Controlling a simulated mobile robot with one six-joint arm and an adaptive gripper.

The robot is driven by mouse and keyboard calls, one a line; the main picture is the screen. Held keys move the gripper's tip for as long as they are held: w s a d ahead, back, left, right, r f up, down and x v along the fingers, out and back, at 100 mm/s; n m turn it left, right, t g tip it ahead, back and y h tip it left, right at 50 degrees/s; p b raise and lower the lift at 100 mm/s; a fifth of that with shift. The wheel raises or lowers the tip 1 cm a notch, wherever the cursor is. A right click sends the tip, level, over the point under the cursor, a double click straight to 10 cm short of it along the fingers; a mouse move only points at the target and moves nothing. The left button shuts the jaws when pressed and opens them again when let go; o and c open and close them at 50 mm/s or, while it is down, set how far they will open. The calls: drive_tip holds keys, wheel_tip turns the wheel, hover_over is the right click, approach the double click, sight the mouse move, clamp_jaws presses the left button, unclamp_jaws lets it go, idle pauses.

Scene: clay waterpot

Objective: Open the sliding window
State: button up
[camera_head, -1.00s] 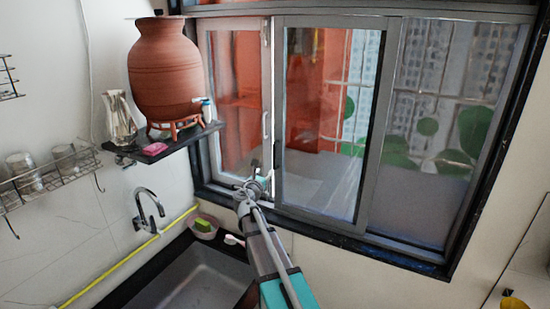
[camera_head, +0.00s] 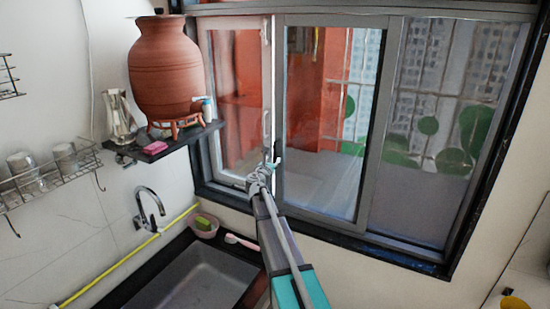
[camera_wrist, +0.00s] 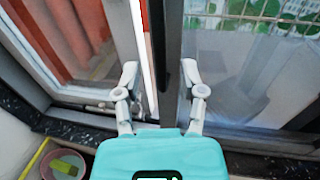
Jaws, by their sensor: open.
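The sliding window (camera_head: 279,100) has its left pane (camera_head: 225,95), a middle pane (camera_head: 325,120) and a right pane (camera_head: 440,150) in a dark outer frame. A pale handle (camera_head: 266,130) is on the left pane's right stile, and a dark handle (camera_head: 278,155) is beside it on the middle pane's left stile. My gripper (camera_wrist: 160,75) is open. In the wrist view its two fingers stand either side of the meeting stiles, with the dark handle (camera_wrist: 188,72) close to the right finger; contact cannot be told. The gripper also shows in the head view (camera_head: 266,166).
A clay waterpot (camera_head: 166,70) stands on a dark wall shelf (camera_head: 165,145) left of the window, with a glass jug (camera_head: 121,118) beside it. Below are a sink (camera_head: 195,280), a faucet (camera_head: 148,208) and a pink bowl (camera_head: 204,228). A wire rack (camera_head: 50,180) hangs at left.

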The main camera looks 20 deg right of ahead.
sight(275, 156)
drive_tip(key=shift+x, duration=2)
clamp_jaws()
